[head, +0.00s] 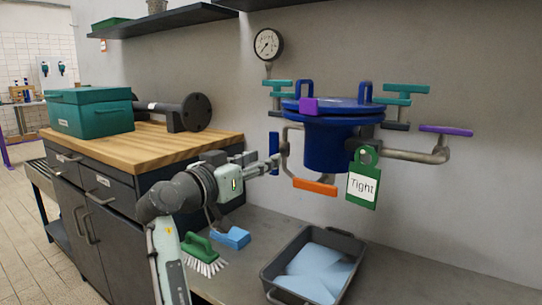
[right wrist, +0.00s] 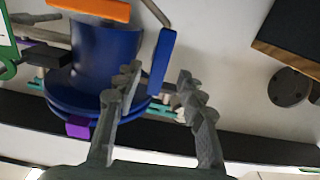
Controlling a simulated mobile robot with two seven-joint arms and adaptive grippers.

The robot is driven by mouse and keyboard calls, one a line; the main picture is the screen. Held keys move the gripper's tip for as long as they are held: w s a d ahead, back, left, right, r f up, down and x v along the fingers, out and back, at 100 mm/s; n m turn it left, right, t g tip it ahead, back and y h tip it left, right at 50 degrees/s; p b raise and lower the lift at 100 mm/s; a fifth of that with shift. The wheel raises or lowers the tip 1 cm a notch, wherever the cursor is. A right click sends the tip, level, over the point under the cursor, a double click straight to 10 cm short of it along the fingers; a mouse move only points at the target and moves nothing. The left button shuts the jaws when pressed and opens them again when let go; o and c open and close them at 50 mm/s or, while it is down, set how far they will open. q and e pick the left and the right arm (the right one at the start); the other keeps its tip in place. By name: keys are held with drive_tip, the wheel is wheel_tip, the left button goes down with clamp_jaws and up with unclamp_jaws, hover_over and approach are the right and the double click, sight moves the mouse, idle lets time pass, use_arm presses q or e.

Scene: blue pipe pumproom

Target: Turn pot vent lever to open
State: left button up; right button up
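The blue pot (head: 330,148) with a flanged lid is mounted at the grey wall; it also shows upside down in the right wrist view (right wrist: 105,55). Around it are a blue lever (head: 273,155), an orange lever (head: 315,187), a purple lever (head: 446,130) and a purple block (head: 309,105) at the lid. I cannot tell which is the vent lever. My right gripper (head: 274,163) is close to the upright blue lever. In the right wrist view its fingers (right wrist: 160,80) are apart, with the blue lever (right wrist: 162,62) showing between them; contact cannot be told. My left gripper is out of view.
A green "Tight" tag (head: 362,180) hangs at the pot's front right. Teal handles (head: 406,89) flank the pot. A grey tray (head: 316,262), a green brush (head: 202,252) and a blue sponge (head: 231,238) lie below. A wooden-topped cabinet (head: 140,150) stands left.

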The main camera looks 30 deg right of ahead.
drive_tip(key=v, duration=0.6)
drive_tip(key=shift+a, duration=0.3)
drive_tip(key=shift+s, duration=0.15)
